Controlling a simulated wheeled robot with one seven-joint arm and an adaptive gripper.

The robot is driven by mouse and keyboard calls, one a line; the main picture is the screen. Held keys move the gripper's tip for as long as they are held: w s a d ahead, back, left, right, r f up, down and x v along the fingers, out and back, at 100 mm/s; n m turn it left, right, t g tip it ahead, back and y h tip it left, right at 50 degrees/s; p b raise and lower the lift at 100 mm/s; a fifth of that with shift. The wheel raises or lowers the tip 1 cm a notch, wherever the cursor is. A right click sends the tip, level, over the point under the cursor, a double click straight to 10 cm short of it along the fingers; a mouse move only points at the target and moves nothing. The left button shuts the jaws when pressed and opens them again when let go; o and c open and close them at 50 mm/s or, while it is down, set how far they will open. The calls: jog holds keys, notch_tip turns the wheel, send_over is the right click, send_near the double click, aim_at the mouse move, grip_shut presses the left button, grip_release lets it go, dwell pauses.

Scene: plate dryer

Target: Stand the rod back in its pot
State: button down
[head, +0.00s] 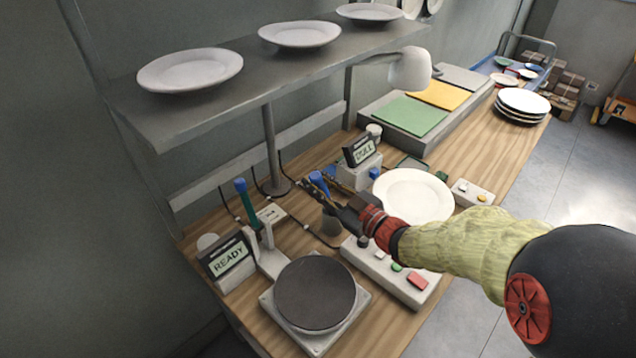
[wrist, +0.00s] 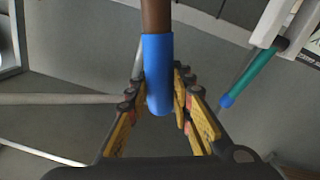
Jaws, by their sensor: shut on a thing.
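My gripper (head: 328,189) is shut on a rod. In the wrist view the rod has a blue end (wrist: 158,75) and a brown shaft, and it sits between the two yellow-padded fingers (wrist: 157,100). In the head view its blue end (head: 318,182) shows at the fingertips, and most of the shaft is hidden. A dark grey pot (head: 332,222) stands on the wooden bench just below my gripper. My gripper and arm partly cover it, so I cannot tell whether the rod's lower end is inside it.
A teal rod with a blue top (head: 241,190) stands by a white holder at left; it also shows in the wrist view (wrist: 248,78). A READY display (head: 228,262), dark round plate (head: 315,292), button box (head: 392,272), DULL display (head: 362,150) and white plate (head: 412,195) crowd the bench.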

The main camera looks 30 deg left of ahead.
jog(key=shift+f+b, duration=0.4)
jog(key=shift+f, duration=0.15)
jog(key=c, duration=1.6)
grip_release()
jog(key=shift+o, duration=0.2)
jog(key=shift+r, duration=0.2)
jog(key=r+p+v, duration=0.1)
jog(key=p+v, duration=0.2)
jog(key=v, duration=0.9)
jog(key=shift+f, duration=0.1)
